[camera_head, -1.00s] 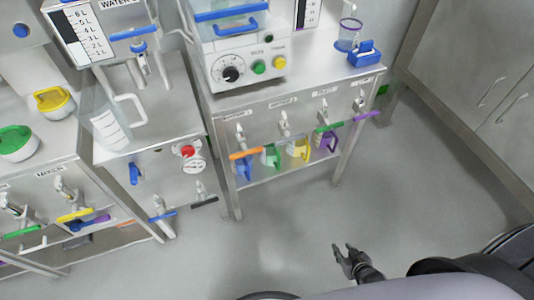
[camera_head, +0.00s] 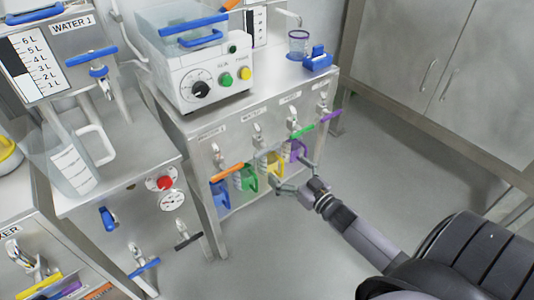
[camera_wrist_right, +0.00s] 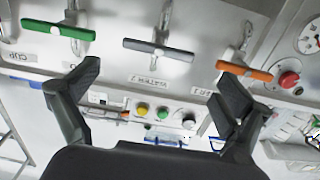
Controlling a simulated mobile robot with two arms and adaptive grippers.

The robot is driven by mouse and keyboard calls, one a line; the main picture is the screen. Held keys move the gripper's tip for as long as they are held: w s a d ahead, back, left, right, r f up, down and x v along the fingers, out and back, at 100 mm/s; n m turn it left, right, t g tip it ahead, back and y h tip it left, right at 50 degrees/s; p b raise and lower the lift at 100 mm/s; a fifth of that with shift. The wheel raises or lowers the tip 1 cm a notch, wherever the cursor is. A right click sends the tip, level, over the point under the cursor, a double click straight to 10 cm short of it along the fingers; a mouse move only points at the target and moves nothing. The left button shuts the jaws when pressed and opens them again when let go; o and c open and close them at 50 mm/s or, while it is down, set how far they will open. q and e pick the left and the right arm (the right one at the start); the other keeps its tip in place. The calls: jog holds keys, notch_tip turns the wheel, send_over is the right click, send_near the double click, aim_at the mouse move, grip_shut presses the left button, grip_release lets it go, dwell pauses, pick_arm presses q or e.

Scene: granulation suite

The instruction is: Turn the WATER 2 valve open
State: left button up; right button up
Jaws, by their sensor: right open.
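The WATER 2 valve shows in the right wrist view as a grey lever handle (camera_wrist_right: 158,50) beside an upside-down WATER 2 label. It lies crosswise, seen beyond and between my fingertips, with no visible contact. In the head view its valve body (camera_head: 258,137) is on the cabinet front, second from the left; its grey handle is hard to make out. My right gripper (camera_head: 293,173) is open and empty in front of this panel. Both its fingers (camera_wrist_right: 160,88) are spread wide in the right wrist view. My left gripper is not in view.
Neighbouring levers are orange (camera_head: 226,172), green (camera_head: 303,130) and purple (camera_head: 331,115). Coloured jugs, including a yellow one (camera_head: 266,161), stand below them. A control box (camera_head: 205,75) and a blue clip-like item (camera_head: 317,60) are on top. The floor at right is clear.

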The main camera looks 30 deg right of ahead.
aim_at(268, 152)
jog(key=w, duration=0.3)
jog(key=w+b, duration=0.1)
jog(key=w, duration=0.6)
jog(key=shift+a, duration=0.35)
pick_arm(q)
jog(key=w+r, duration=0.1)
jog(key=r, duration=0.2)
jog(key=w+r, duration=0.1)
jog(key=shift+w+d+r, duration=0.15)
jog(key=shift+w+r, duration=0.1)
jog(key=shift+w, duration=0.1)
pick_arm(e)
jog(key=shift+c, duration=0.5)
jog(key=c, duration=0.8)
